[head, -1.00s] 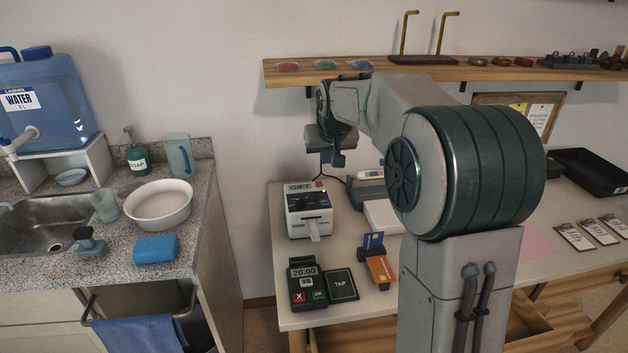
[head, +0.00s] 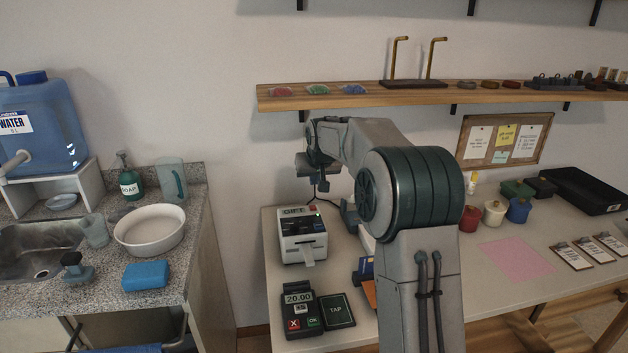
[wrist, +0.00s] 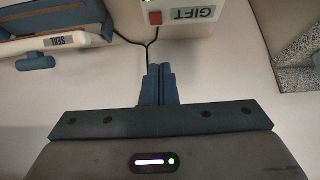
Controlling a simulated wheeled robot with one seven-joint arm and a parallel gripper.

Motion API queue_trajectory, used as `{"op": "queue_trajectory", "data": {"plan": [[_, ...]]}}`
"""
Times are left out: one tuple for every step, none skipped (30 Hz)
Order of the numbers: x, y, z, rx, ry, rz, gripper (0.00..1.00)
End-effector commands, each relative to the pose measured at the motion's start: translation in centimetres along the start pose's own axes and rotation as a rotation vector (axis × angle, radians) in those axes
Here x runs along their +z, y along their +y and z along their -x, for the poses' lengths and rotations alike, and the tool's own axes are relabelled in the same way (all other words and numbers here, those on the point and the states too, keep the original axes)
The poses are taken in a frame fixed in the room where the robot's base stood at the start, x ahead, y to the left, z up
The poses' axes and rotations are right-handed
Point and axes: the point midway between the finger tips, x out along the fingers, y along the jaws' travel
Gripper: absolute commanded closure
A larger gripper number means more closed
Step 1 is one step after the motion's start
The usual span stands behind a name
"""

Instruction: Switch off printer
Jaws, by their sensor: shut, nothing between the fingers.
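The printer (head: 303,240) is a small white and dark box on the left of the worktable, with a paper slip out of its front. A red button (head: 313,209) and a green light (head: 318,214) show on its top beside a GIFT label.
A scale (wrist: 58,41) with a display is left of the fingers in the wrist view. A card terminal (head: 301,310) and a TAP pad (head: 337,311) stand in front of the printer. A shelf (head: 450,95) runs above. Black cables lie behind the printer.

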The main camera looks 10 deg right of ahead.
Motion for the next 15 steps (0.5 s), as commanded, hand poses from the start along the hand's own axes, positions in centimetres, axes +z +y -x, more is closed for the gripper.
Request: {"op": "queue_trajectory", "data": {"plan": [[0.1,0.0,-1.1,-0.001,-0.004,0.0,1.0],[0.1,0.0,-1.8,-0.001,-0.003,-0.001,1.0],[0.0,0.0,-2.6,-0.001,-0.003,-0.001,1.0],[0.0,0.0,-3.2,-0.001,-0.003,-0.001,1.0],[0.1,0.0,-3.8,-0.001,-0.004,0.0,1.0],[0.0,0.0,-4.6,0.0,-0.003,0.0,1.0],[0.0,0.0,-5.1,0.0,-0.002,0.0,1.0],[0.0,0.0,-5.7,0.0,-0.002,0.001,1.0],[0.0,0.0,-6.3,0.0,-0.002,0.001,1.0],[0.0,0.0,-6.8,-0.001,-0.003,0.0,1.0],[0.3,0.0,-7.2,0.0,-0.002,0.001,1.0],[0.9,0.0,-7.6,0.0,-0.003,0.001,1.0],[1.2,0.0,-7.9,0.0,-0.002,0.0,1.0],[1.5,0.0,-8.2,0.0,-0.002,0.0,1.0],[1.8,0.0,-8.5,0.0,-0.002,0.0,1.0]]}}
